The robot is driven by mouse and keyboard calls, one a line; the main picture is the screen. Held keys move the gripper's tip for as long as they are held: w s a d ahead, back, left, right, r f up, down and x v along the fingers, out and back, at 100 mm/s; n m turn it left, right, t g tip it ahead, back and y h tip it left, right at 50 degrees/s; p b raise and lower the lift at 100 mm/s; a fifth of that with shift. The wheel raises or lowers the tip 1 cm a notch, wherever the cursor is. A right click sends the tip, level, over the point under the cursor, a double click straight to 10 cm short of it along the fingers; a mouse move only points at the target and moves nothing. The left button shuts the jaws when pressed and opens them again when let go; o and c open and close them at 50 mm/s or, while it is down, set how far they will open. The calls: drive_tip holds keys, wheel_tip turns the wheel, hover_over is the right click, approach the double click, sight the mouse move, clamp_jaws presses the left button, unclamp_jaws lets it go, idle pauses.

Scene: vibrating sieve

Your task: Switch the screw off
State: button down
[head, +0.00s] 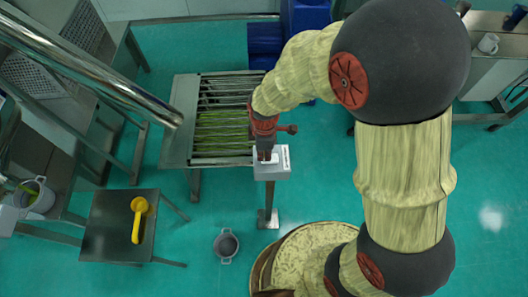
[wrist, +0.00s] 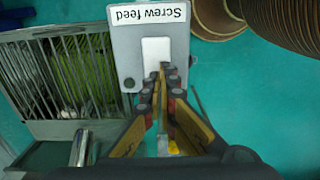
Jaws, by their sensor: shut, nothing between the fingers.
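The screw feed control box (head: 282,168) is a grey box on a post, in the middle of the head view. In the wrist view the box (wrist: 126,45) has a "Screw feed" label (wrist: 146,15) and a white switch plate (wrist: 155,48). My gripper (head: 266,156) is directly over the box. In the wrist view my gripper (wrist: 161,72) is shut and empty, its fingertips over the lower right part of the white plate. Whether they touch it I cannot tell. The fingertips hide part of the plate, and the switch position cannot be made out.
The slatted sieve (head: 179,140) with green strips stands left of the box. A small metal table (head: 108,215) holds a yellow scoop (head: 138,216). A grey pot (head: 226,244) is on the floor. A large round container (head: 318,240) is below the box. Open floor lies at right.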

drive_tip(key=shift+s+a+f, duration=0.15)
drive_tip(key=shift+f, duration=0.35)
drive_tip(key=shift+d+r, duration=0.25)
drive_tip(key=shift+d, duration=0.55)
drive_tip(key=shift+a+r, duration=0.1)
drive_tip(key=shift+r+p, duration=0.55)
drive_tip(key=shift+p, duration=0.1)
wheel_tip(320, 180, up, 13)
drive_tip(key=p, duration=0.2)
drive_tip(key=shift+p, duration=0.4)
